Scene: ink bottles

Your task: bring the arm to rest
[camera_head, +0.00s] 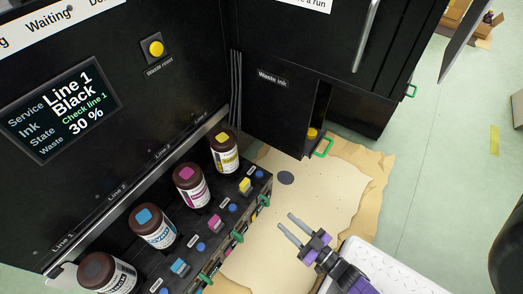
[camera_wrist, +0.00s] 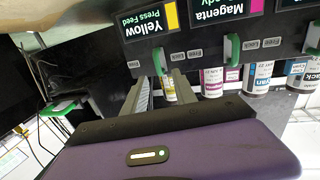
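My gripper (camera_head: 286,221) is in the lower middle of the head view, over the tan sheet on the floor, to the right of the bottle rack. Its two grey fingers are parallel with a gap between them, and nothing shows in the gap. In the wrist view the purple gripper body (camera_wrist: 180,145) fills the bottom.
Black, cyan (camera_head: 152,227), magenta (camera_head: 190,187) and yellow (camera_head: 223,152) bottles stand in the rack (camera_head: 262,182) with green levers. The waste ink door (camera_head: 322,105) is ajar. A white surface (camera_head: 362,258) lies right. Floor at far right is mostly clear.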

